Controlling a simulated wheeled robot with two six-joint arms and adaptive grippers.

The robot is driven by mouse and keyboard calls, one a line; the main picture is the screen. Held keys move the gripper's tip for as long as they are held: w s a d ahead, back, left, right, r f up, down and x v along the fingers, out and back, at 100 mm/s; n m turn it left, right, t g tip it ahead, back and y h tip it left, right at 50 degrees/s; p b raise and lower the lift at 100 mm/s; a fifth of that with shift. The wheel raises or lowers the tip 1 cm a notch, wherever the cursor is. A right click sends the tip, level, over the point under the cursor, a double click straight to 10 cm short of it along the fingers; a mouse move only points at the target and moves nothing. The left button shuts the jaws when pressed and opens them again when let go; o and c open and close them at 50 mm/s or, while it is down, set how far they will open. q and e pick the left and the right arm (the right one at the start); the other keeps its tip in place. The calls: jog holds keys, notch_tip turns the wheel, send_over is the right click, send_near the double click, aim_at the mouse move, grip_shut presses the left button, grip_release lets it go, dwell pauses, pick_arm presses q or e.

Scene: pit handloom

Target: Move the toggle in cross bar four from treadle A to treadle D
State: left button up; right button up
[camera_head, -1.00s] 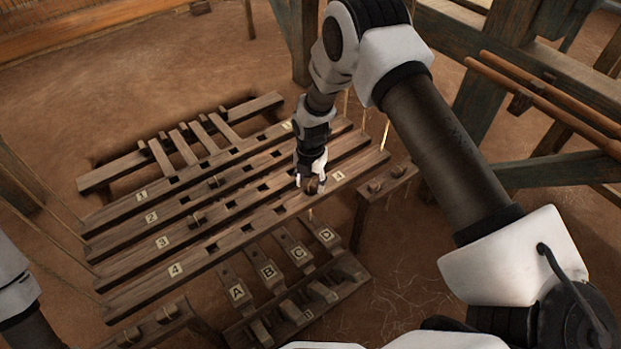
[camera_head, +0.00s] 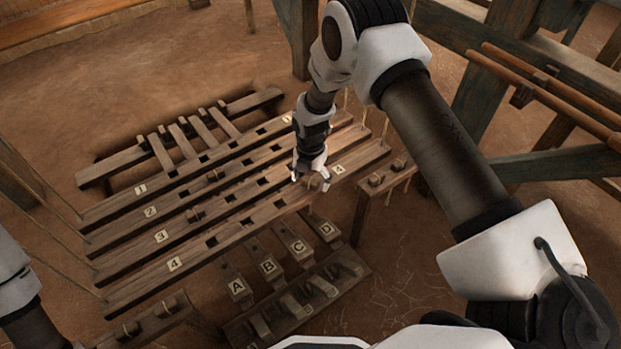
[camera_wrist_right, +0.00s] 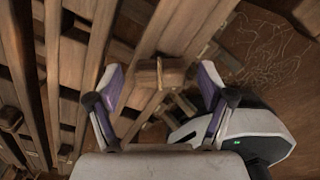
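Cross bar four (camera_head: 145,286) is the nearest of the long wooden bars. A small wooden toggle (camera_head: 316,182) is at its fourth square slot, in line with treadle D (camera_head: 325,231). My right gripper (camera_head: 311,178) is at this toggle. In the right wrist view the gripper (camera_wrist_right: 160,92) has its fingers apart on either side of the toggle (camera_wrist_right: 160,73), with a gap showing at each side. How deep the toggle sits is hard to tell. Treadle A (camera_head: 237,287) lies in line with the bar's first slot (camera_head: 211,241). My left gripper is out of view.
Treadles B (camera_head: 267,267) and C (camera_head: 297,247) lie between A and D. A wooden post with pegs (camera_head: 378,182) stands close to the right of my right gripper. Loom beams (camera_head: 545,165) fill the right side.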

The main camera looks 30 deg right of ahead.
aim_at(310, 180)
jog(key=shift+r, duration=0.15)
notch_tip(310, 180, up, 12)
dwell(0.3)
